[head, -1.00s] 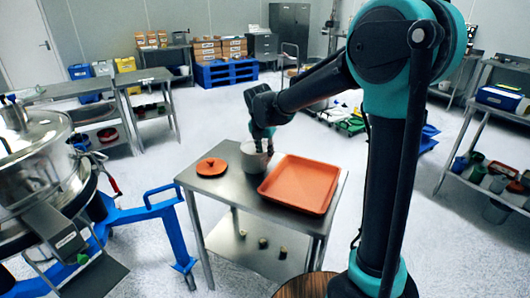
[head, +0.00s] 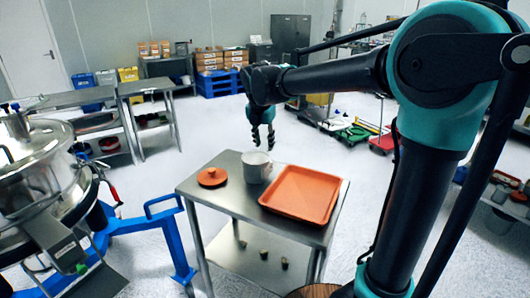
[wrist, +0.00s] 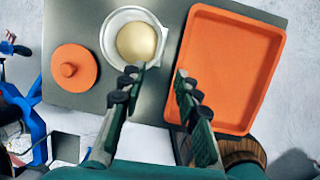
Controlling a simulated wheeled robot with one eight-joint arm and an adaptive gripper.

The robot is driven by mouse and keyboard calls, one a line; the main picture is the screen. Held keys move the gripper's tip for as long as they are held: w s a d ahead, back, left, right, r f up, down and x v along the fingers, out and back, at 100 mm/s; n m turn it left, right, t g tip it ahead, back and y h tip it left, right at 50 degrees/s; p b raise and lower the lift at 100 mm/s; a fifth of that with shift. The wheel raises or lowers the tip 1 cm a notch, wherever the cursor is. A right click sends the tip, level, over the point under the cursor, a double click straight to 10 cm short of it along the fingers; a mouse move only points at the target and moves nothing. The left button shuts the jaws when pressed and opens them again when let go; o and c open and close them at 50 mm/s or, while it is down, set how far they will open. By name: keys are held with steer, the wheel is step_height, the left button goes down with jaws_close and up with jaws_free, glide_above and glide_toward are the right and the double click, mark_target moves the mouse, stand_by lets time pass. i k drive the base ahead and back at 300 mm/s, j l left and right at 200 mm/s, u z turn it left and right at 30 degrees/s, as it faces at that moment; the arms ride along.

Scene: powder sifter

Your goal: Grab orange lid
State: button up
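The orange lid (head: 212,177) lies flat on the left part of the metal table (head: 230,198), with its round knob up. It also shows in the wrist view (wrist: 74,68), left of the white pot. The pot (head: 256,168) stands uncovered between the lid and the orange tray. A pale round ball of material (wrist: 137,42) is inside it. My gripper (head: 263,146) points down above the pot, apart from it. In the wrist view (wrist: 158,72) its two fingers are spread with nothing between them.
An orange tray (head: 318,213) covers the table's right side. A steel sifter (head: 35,170) on a blue frame (head: 158,228) stands to the left. Floor is open behind the table.

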mark_target(212, 177)
steer(key=j+z, duration=0.2)
steer(key=j, duration=0.5)
steer(key=j+z, duration=0.2)
steer(key=j, duration=0.55)
steer(key=k+j+z, duration=0.2)
steer(key=j, duration=0.5)
steer(key=i, duration=0.05)
